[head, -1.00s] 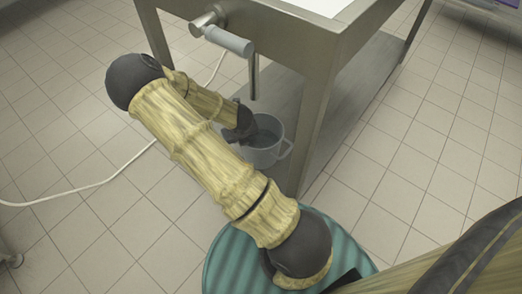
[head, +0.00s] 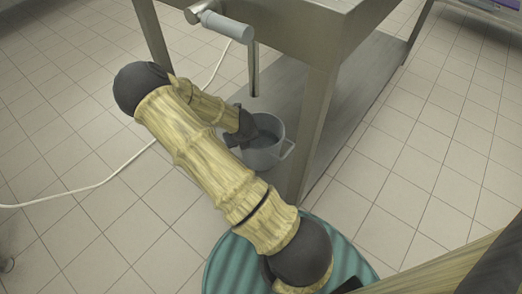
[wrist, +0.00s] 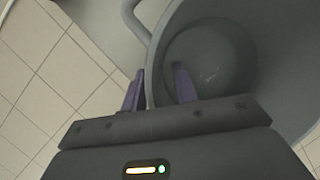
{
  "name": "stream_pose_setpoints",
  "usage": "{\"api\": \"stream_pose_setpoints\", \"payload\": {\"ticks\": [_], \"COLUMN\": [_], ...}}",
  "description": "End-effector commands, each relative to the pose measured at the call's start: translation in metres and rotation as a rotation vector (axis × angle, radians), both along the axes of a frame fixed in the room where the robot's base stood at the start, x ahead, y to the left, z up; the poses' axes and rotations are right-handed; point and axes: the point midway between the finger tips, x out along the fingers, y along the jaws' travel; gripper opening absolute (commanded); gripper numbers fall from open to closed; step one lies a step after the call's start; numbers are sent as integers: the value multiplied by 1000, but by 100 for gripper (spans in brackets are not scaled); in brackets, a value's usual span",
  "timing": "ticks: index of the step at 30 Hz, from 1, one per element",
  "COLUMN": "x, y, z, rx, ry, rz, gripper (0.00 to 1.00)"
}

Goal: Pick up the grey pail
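The grey pail (head: 266,157) stands upright on the floor beside the table leg, its handle loop on the right side. My gripper (head: 241,134) is at the pail's left rim in the head view, its fingers mostly hidden. In the wrist view, the pail (wrist: 280,65) fills the upper right. My gripper (wrist: 159,90) is open astride the pail's rim, one purple finger outside the wall and the other inside. A gap shows between the inner finger and the wall. A handle loop shows at the top.
A metal table (head: 293,38) with a lower shelf (head: 340,97) stands close behind and right of the pail. A grey crank handle (head: 227,26) and a vertical rod (head: 253,72) are above it. A white cable (head: 100,181) crosses the floor.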

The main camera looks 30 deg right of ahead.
Motion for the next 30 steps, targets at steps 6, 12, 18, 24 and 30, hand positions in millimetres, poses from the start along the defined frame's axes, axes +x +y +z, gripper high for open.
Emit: {"api": "stream_pose_setpoints", "payload": {"ticks": [6, 12, 18, 24, 30], "x": [0, 0, 0, 0, 0], "y": [0, 0, 0, 0, 1], "z": [0, 0, 0, 0, 0], "rx": [0, 0, 1, 0, 0], "ry": [0, -1, -1, -1, -1], "rz": [0, 0, 0, 1, 1], "gripper": [29, 7, 0, 0, 0]}}
